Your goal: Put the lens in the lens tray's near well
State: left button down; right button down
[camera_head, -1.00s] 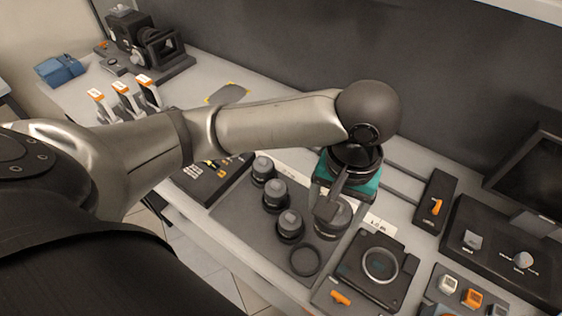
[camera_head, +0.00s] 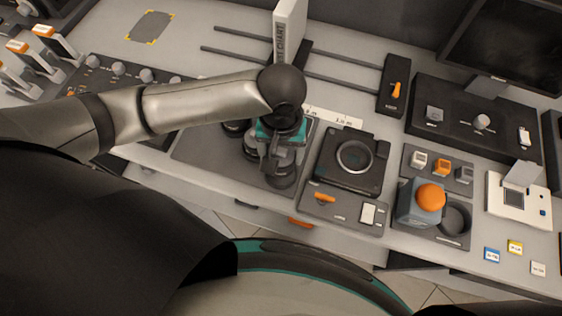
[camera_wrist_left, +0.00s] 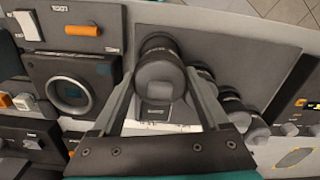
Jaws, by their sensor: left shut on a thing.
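The lens tray (camera_head: 200,152) is a dark flat plate on the bench; its bare surface also shows in the left wrist view (camera_wrist_left: 240,42). My left gripper (camera_head: 272,160) points down over the tray's right part. In the left wrist view my left gripper (camera_wrist_left: 160,95) is shut on the grey lens (camera_wrist_left: 160,78), which sits between its fingers. The near well, a dark ring (camera_wrist_left: 157,42), lies just beyond the lens and is partly covered by it. In the head view the ring (camera_head: 281,180) shows just below the gripper. I cannot tell whether lens and ring touch. My right gripper is not in view.
Other lenses (camera_wrist_left: 235,101) stand in a row on the tray, partly hidden by my arm in the head view. A black device with a round ring (camera_head: 354,157) stands close right of the tray. A white chart (camera_head: 289,32) stands behind. The tray's left part is clear.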

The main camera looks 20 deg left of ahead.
pick_arm(q)
notch_tip(320, 180, down, 5)
jog(key=shift+r+b, duration=0.2)
jog(key=shift+b, duration=0.25)
jog(key=shift+f, duration=0.15)
jog(key=shift+f, duration=0.1)
grip_release()
notch_tip(320, 180, up, 12)
jog(key=shift+r+p, duration=0.15)
jog(key=shift+p, duration=1)
